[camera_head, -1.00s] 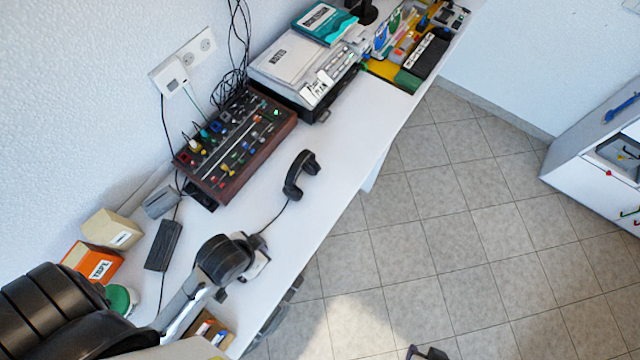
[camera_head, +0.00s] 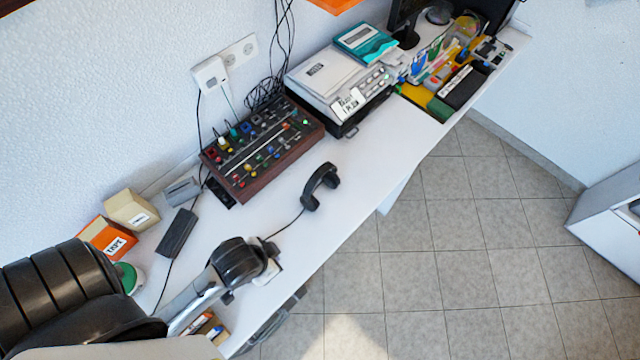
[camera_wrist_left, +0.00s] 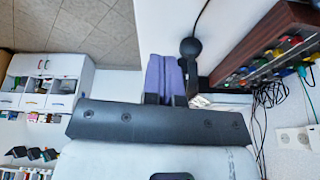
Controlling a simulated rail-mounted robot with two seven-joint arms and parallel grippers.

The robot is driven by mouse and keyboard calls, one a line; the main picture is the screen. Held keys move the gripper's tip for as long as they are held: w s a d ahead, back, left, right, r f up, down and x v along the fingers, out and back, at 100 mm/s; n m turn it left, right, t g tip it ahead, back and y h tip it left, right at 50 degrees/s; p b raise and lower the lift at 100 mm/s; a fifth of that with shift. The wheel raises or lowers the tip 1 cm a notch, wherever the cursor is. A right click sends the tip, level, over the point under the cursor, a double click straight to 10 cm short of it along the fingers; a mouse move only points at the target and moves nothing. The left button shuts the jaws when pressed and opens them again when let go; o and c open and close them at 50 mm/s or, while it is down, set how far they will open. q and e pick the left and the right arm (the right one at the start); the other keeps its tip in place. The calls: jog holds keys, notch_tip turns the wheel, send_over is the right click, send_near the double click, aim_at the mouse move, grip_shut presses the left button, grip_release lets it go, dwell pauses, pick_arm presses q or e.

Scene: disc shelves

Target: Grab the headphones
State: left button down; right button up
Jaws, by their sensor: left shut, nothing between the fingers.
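The black headphones (camera_head: 320,187) lie on the white desk near its front edge, with a thin cable running from them toward my left arm. They show as a dark curved shape with a rounded end (camera_wrist_left: 190,48) at the top of the left wrist view. My left arm reaches in from the lower left over the desk. Its gripper is largely hidden behind the wrist in the head view. In the left wrist view my left gripper (camera_wrist_left: 165,76) is shut and empty, its purplish fingers side by side. It appears apart from the headphones. My right gripper is not in view.
A wood-sided mixer (camera_head: 262,148) stands behind the headphones. A printer-like device (camera_head: 325,80) and a yellow-edged tray (camera_head: 415,93) stand farther along the desk. An orange tape box (camera_head: 105,238) is at the left. Bare desk (camera_head: 375,140) lies right of the headphones.

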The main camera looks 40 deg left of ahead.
pick_arm(q)
jog(key=c, duration=1.8)
grip_release()
jog(key=o, duration=1)
